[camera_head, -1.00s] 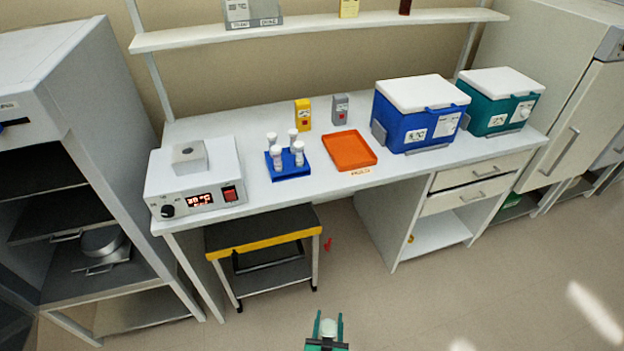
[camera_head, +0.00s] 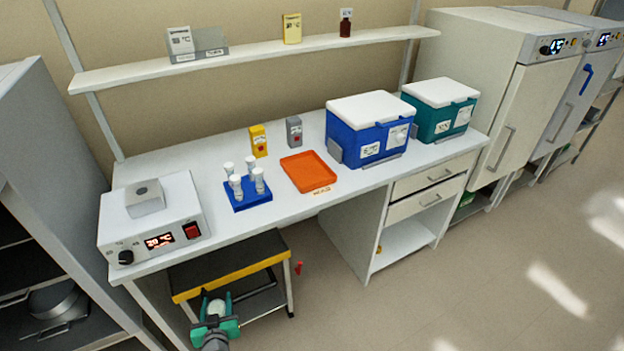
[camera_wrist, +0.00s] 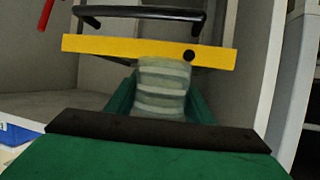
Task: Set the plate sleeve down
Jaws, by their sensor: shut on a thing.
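The plate sleeve, a pale stack of round plates, is held between my gripper's fingers; it fills the middle of the wrist view (camera_wrist: 163,88). In the head view only its pale top (camera_head: 216,307) shows. My gripper (camera_head: 215,308) has green fingers and is shut on the sleeve. It is in front of the low trolley with the yellow front edge (camera_head: 230,276), below the bench top. In the wrist view the yellow edge (camera_wrist: 120,46) lies just beyond the sleeve. I cannot tell whether they touch.
The bench (camera_head: 270,222) carries a heater block (camera_head: 150,225), a blue tube rack (camera_head: 248,200), an orange tray (camera_head: 308,172), a blue cooler (camera_head: 368,140) and a teal cooler (camera_head: 440,110). The orange tray looks empty. Open floor (camera_head: 420,270) lies to the right.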

